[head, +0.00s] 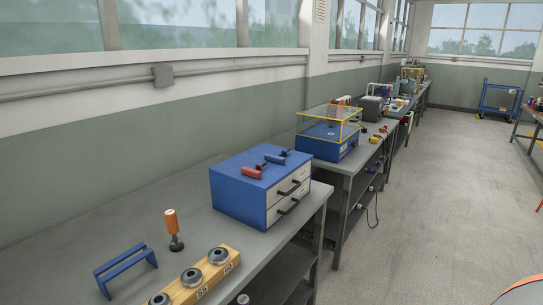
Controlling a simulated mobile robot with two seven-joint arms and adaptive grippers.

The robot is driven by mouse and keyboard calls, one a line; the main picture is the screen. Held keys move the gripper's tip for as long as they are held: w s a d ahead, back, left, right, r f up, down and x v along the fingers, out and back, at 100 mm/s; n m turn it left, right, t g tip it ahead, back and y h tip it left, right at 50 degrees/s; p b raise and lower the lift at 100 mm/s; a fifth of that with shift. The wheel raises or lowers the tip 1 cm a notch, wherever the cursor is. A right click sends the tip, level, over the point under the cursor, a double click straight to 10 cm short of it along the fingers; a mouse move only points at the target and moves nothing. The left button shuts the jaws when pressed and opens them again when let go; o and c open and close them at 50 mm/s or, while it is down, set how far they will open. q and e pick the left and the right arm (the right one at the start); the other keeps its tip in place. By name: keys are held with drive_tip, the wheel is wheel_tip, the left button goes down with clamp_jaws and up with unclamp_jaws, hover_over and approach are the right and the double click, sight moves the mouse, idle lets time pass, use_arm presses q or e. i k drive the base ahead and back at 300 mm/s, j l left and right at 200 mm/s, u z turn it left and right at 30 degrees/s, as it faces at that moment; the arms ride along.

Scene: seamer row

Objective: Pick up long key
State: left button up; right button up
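I cannot pick out a long key for certain. On top of the blue two-drawer cabinet (238,190) lie a red-handled tool (251,172) and a blue-handled tool (275,159), both small with dark ends. An orange-handled tool (171,222) with a dark base stands upright on the near bench. Neither of my grippers is in view.
On the near grey bench (190,205) are a blue bracket (125,262) and a wooden block (222,272) holding round metal pieces. Beyond stands a blue machine (325,142) under a yellow-framed clear cover. A blue cart (498,98) stands far off.

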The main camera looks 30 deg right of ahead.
sight(278, 160)
drive_tip(key=i+l+u, duration=0.1)
drive_tip(key=l+u, duration=0.15)
drive_tip(key=l, duration=0.7)
drive_tip(key=l+u, duration=0.1)
drive_tip(key=l, duration=1.85)
